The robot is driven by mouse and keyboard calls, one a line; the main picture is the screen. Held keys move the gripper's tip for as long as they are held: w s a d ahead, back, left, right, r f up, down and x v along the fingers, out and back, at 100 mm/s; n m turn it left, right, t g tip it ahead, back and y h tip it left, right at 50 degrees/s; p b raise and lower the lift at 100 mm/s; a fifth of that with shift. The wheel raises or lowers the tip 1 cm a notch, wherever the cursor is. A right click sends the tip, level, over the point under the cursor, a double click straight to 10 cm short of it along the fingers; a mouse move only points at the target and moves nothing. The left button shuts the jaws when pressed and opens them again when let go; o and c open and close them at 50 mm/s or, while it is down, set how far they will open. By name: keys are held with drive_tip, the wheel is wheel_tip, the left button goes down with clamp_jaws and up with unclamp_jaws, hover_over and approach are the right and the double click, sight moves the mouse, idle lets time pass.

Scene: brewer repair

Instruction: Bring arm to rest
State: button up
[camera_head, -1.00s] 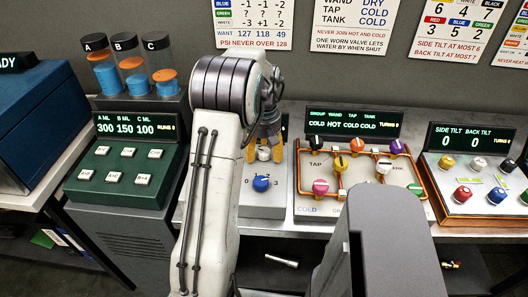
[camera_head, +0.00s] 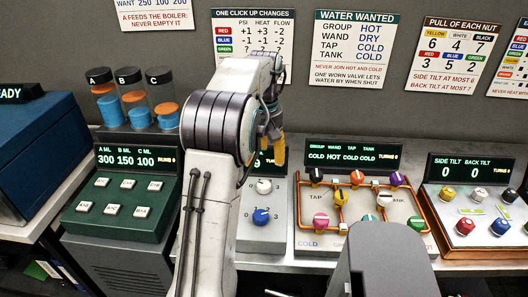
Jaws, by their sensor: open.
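My arm rises from the bottom of the head view, left of centre, and bends over at a dark ribbed joint. My gripper (camera_head: 279,153), with yellow-orange fingers, hangs at the arm's far end above the grey knob panel (camera_head: 250,236). It is open and holds nothing that I can see. The fingers are seen side-on and partly overlap. Below the gripper, and apart from it, the panel carries a white knob (camera_head: 264,186) and a blue knob (camera_head: 261,216). My arm hides the panel's left part and much of its display.
A green button box (camera_head: 122,204) reading 300 150 100 stands left, below tubes A, B and C (camera_head: 134,103). Right are the valve panel (camera_head: 356,242), reading COLD HOT COLD COLD, and the tilt panel (camera_head: 473,236), reading 0 and 0. Posters hang on the wall (camera_head: 300,109) behind.

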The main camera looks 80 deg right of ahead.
drive_tip(key=shift+r, duration=0.4)
idle(0.7)
